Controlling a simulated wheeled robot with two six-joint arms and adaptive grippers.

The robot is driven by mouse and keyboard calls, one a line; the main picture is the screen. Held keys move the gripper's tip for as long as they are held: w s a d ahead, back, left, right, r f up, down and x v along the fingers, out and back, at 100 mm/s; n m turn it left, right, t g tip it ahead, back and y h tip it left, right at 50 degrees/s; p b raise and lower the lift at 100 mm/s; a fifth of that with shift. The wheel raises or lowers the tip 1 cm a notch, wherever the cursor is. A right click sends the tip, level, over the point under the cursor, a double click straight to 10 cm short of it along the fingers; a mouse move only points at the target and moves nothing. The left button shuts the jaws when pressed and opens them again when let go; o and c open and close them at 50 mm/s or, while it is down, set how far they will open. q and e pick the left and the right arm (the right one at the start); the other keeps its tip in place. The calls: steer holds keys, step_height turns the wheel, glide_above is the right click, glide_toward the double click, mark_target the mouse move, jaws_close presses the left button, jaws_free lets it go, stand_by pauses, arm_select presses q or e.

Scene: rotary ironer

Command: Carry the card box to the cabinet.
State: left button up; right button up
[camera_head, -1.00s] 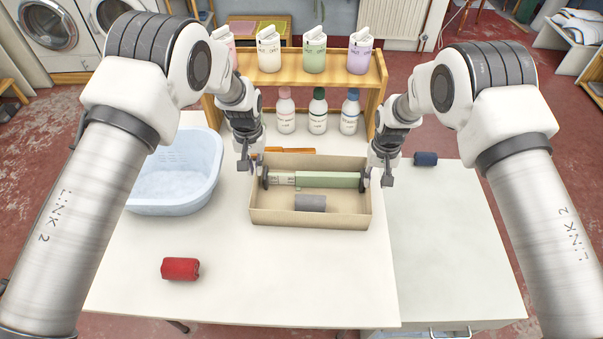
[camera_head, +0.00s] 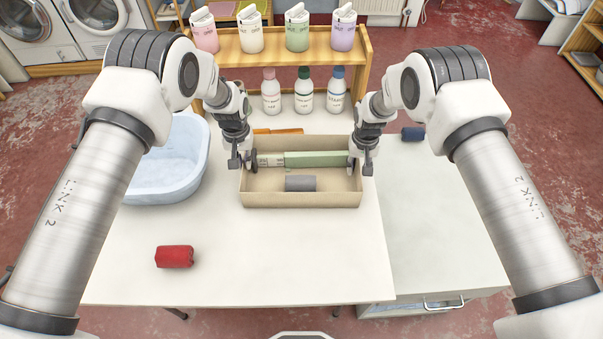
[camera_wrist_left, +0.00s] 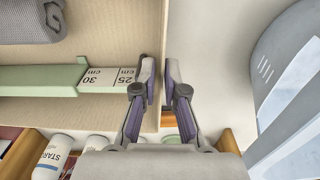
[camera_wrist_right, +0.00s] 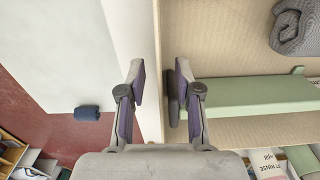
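The open card box (camera_head: 300,200) sits on the white table, holding a green and pale bar (camera_head: 315,159) with dark ends and a grey roll (camera_head: 300,183). My left gripper (camera_head: 243,162) straddles its left wall; in the left wrist view its pads (camera_wrist_left: 160,80) close against both sides of the wall. My right gripper (camera_head: 361,167) straddles the right wall; in the right wrist view its fingers (camera_wrist_right: 160,82) are apart with gaps beside the wall. The white cabinet (camera_head: 435,220) with a drawer handle stands right of the table.
A blue basin (camera_head: 170,175) stands left of the box and a red roll (camera_head: 175,256) in front. A wooden shelf (camera_head: 285,45) with bottles stands behind. A dark blue roll (camera_head: 412,134) lies at the cabinet's back; its top is otherwise clear.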

arm_select(q)
steer(key=shift+a+f, duration=0.1)
steer(key=shift+f, duration=0.3)
arm_select(e)
steer(key=shift+w+a+f, duration=0.1)
steer(key=shift+f, duration=0.25)
arm_select(q)
steer(key=shift+r, duration=0.1)
jaws_close()
arm_select(e)
jaws_close()
steer(key=shift+r, duration=0.1)
